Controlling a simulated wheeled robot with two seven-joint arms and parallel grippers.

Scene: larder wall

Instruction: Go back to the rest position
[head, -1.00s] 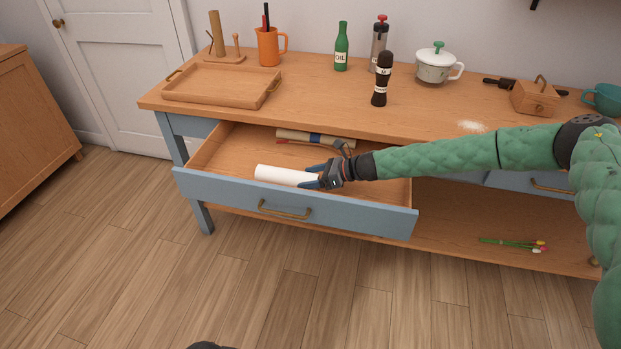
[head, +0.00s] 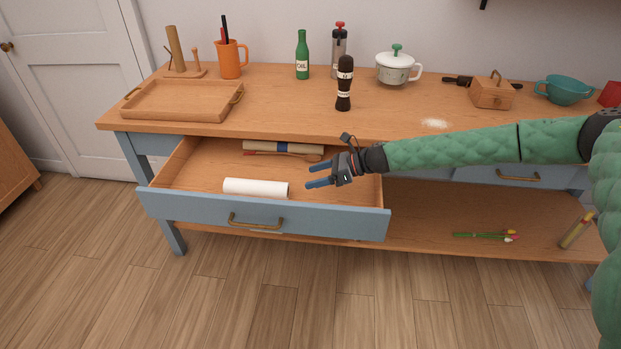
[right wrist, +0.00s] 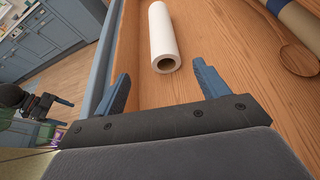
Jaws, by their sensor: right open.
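My right gripper (head: 318,176) is open and empty above the right part of the open drawer (head: 315,212). A white paper roll (head: 255,188) lies in the drawer near its front, to the left of the gripper and apart from it. In the right wrist view the roll (right wrist: 162,38) lies beyond the two blue fingertips (right wrist: 160,80), with its hollow end facing the gripper. My left gripper is not seen in the head view.
A rolled item with a blue band (head: 282,147) lies at the drawer's back. The worktop (head: 285,112) above holds a wooden tray (head: 180,113), a pepper mill (head: 344,85), a green bottle (head: 302,55) and a lidded pot (head: 396,70). The floor in front is clear.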

